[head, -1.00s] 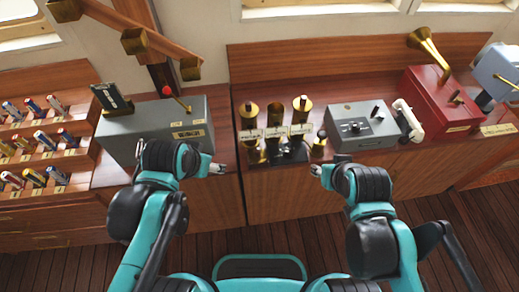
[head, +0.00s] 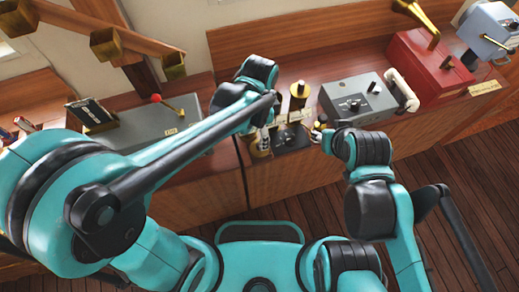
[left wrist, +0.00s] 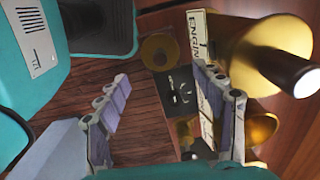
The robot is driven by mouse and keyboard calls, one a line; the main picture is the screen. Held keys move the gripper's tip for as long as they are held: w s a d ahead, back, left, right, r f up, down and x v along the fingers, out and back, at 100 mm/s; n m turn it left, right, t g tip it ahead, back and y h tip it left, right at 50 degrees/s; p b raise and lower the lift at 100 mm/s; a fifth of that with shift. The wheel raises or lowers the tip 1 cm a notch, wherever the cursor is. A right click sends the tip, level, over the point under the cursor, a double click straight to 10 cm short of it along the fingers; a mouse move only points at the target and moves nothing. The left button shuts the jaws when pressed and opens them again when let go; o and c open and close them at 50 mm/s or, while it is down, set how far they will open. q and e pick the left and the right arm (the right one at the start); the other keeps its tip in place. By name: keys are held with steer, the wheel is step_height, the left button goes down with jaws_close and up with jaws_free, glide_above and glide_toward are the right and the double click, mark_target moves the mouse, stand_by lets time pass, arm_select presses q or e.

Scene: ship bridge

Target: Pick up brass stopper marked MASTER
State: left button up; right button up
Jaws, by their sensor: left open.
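The left wrist view shows a large brass tube (left wrist: 275,40) with a pale-ended cylinder and a plate lettered ENGIN (left wrist: 198,35). I cannot read MASTER on any part, so I cannot tell which brass piece is that stopper. My left gripper (left wrist: 165,95) is open and empty; its right finger is close beside the lettered plate. In the head view a brass tube with a capped top (head: 299,92) stands right of my left wrist, which hides much of the other tubes. My right gripper (head: 323,138) is low at the counter's front edge, its fingers unclear.
A grey control box (head: 355,98) with a white handset (head: 401,90) stands right of the tubes, then a red box (head: 430,65). A grey box with a red-knobbed lever (head: 165,120) is at left. A wooden rail with brass brackets (head: 105,45) is above it.

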arm_select(q)
step_height(320, 180, down, 8)
steer(key=b, duration=0.3)
steer(key=shift+f, duration=0.15)
steer(key=c, duration=1)
steer(key=shift+s, duration=0.25)
jaws_close()
